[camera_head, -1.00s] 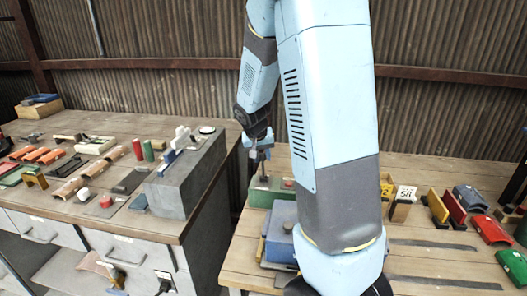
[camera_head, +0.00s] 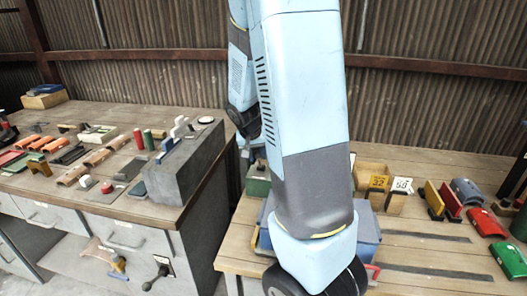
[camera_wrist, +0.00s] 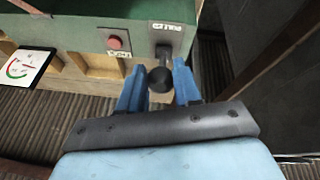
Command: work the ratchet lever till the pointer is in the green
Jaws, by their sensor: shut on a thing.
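The ratchet lever (camera_wrist: 161,52) is a dark rod with a round black knob (camera_wrist: 160,80). It stands out from a green box (camera_wrist: 75,38) under a small white label. My gripper (camera_wrist: 158,85) has its blue fingers on both sides of the knob and is shut on it. A white dial (camera_wrist: 22,67) with a green arc and red marks lies at the left in the wrist view; its pointer is too small to read surely. In the head view the green box (camera_head: 257,181) is partly hidden by my arm, and the lever is hidden.
A red button (camera_wrist: 115,42) sits on the green box left of the lever. In the head view a grey block (camera_head: 188,165) stands on the left bench. Coloured blocks, such as a red one (camera_head: 487,223), stand on the right bench.

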